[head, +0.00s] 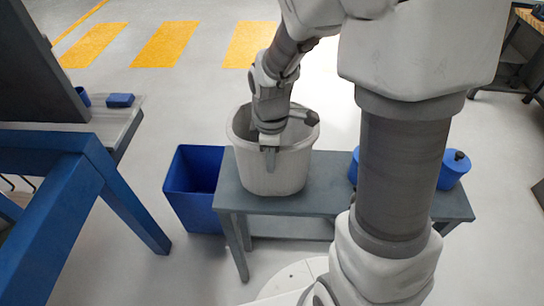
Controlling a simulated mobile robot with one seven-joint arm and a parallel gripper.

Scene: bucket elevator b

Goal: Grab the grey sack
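I cannot clearly make out a grey sack. A pale grey bucket (279,178) stands upright on the left end of a grey bench. My gripper (269,160) points down at the bucket, and its lower end overlaps the bucket's near wall and opening in the picture. One narrow finger shows; the other is not clear, so its opening cannot be read. A dark grey rounded piece (311,118) shows at the bucket's right rim; I cannot tell what it belongs to. My wrist hides much of the bucket's inside.
The grey bench (326,201) stands in front of me. An open blue bin (196,190) is on the floor at its left. Blue round containers (453,170) stand on its right part, partly behind my arm. A blue-framed table (60,160) is at the left. Floor behind is clear.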

